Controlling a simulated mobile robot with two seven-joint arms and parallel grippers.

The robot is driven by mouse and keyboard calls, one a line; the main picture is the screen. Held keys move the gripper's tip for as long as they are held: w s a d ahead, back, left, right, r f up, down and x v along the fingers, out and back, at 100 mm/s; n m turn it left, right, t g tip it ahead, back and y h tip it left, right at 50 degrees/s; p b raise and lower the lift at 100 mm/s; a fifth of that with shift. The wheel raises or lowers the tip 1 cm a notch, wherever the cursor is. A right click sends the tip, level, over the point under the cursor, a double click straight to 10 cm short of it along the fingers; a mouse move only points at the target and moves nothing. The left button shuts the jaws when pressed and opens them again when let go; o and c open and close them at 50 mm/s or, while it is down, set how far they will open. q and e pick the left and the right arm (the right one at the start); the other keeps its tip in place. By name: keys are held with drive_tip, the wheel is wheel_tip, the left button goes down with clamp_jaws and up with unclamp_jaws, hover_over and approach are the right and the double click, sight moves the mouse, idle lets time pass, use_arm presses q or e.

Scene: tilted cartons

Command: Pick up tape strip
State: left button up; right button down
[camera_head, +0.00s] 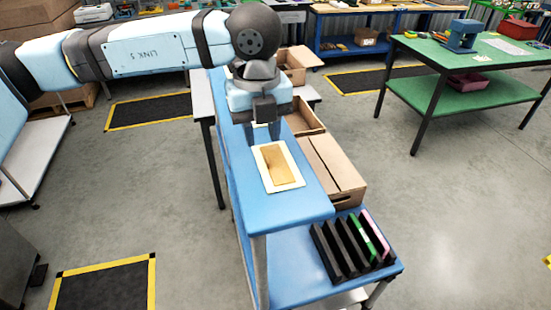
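A tan strip (281,163), which looks like the tape strip, lies flat on a cream-white backing (290,186) on the blue tabletop (291,210). My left gripper (262,139) points down over the table, just behind the far end of the strip. Its two dark fingers are apart, with nothing visible between them. I cannot tell how high the fingertips are above the tabletop. The gripper body hides part of the table behind it. My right gripper is not in view.
Cardboard cartons (333,170) stand tilted along the table's right side. A black slotted rack (338,249) with a green and a pink item sits on a lower blue shelf (300,279) in front. A green workbench (470,52) stands at right. The near tabletop is clear.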

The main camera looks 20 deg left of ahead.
sight(266, 156)
use_arm(q)
drive_tip(key=f, duration=0.1)
drive_tip(key=f+p, duration=0.1)
drive_tip(key=f, duration=0.1)
drive_tip(key=f+p, duration=0.1)
drive_tip(key=f, duration=0.1)
drive_tip(key=shift+w+d+f, duration=0.15)
drive_tip(key=shift+w+d, duration=0.05)
drive_tip(key=shift+w, duration=0.05)
clamp_jaws()
